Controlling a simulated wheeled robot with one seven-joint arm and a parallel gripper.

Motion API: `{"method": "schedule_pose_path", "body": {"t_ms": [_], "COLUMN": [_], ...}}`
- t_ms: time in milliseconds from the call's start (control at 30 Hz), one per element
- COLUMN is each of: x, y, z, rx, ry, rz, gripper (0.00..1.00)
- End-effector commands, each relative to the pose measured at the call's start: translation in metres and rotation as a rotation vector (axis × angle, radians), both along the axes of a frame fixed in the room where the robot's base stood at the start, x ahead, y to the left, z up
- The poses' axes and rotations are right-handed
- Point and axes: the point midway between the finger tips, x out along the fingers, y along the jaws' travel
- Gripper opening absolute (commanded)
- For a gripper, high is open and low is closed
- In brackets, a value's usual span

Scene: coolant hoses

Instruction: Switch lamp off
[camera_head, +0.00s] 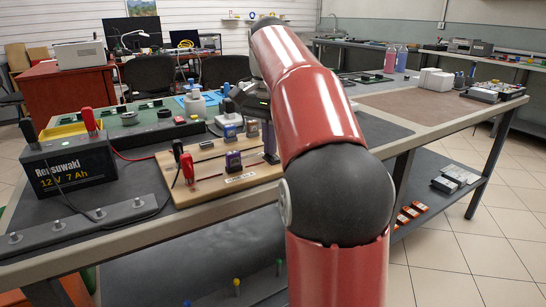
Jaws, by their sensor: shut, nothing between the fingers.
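A wooden board (213,167) with a small circuit lies on the bench. My gripper (269,155) points down over the right end of the board. It looks shut with nothing in it. My red arm hides part of the gripper and the area right of the board. I cannot tell whether the fingertips touch anything.
A black battery (72,167) with red and black clips stands left of the board, with wires running from it. A grey strip with knobs (80,226) lies along the front edge. A brown mat (425,105) to the right is mostly clear.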

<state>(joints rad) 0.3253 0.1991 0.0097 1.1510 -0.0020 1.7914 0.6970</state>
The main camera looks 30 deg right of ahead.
Motion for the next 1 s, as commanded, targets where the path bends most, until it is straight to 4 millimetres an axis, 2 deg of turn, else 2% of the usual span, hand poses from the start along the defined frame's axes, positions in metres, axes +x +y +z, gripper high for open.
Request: {"method": "schedule_pose_path", "body": {"t_ms": [367,1000], "x": [0.000,0.000], "y": [0.000,0.000], "z": [-0.001,0.048], "rx": [0.001,0.000], "ry": [0.002,0.000], "rz": [0.000,0.001], "gripper": [0.00,0.00]}}
